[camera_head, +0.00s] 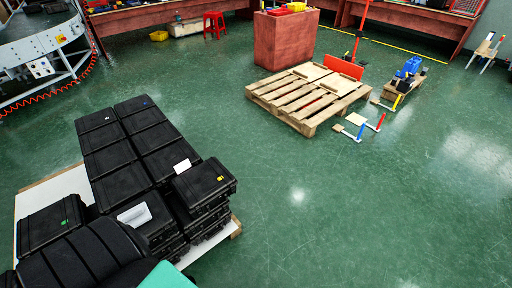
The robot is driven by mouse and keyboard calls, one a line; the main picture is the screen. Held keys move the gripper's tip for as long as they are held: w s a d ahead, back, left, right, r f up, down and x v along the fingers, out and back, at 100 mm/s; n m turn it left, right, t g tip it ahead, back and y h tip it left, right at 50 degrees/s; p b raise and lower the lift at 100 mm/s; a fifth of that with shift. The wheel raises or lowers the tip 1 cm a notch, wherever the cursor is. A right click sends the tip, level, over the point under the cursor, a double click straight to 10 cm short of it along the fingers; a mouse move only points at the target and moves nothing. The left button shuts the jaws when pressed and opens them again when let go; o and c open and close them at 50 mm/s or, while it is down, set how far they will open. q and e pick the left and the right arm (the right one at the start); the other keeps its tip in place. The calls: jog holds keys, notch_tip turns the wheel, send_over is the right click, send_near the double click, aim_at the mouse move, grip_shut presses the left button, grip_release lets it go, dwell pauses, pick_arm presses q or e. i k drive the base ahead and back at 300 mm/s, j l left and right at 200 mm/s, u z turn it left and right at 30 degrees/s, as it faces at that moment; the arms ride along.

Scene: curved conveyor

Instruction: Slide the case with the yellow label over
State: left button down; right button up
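The case with the yellow label (203,182) is a black case on top of the stack at its right front corner. The small yellow label (220,178) is near its right front edge. The case appears to stand higher than the cases behind it. Neither gripper can be made out. A black ribbed part, apparently my own arm, covers the lower left corner and hides some front cases.
Several black cases (122,184) stand close together on a white-topped pallet (52,188). One left case has a green label (65,222). An empty wooden pallet (303,99) lies at the back right.

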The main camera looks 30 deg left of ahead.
aim_at(200, 188)
jog(key=i+l+u, duration=0.1)
jog(key=i+u, duration=0.2)
jog(key=i, duration=0.25)
jog(key=i+l+u, duration=0.25)
jog(key=i, duration=0.3)
jog(key=i+l+u, duration=0.3)
jog(key=i, duration=0.2)
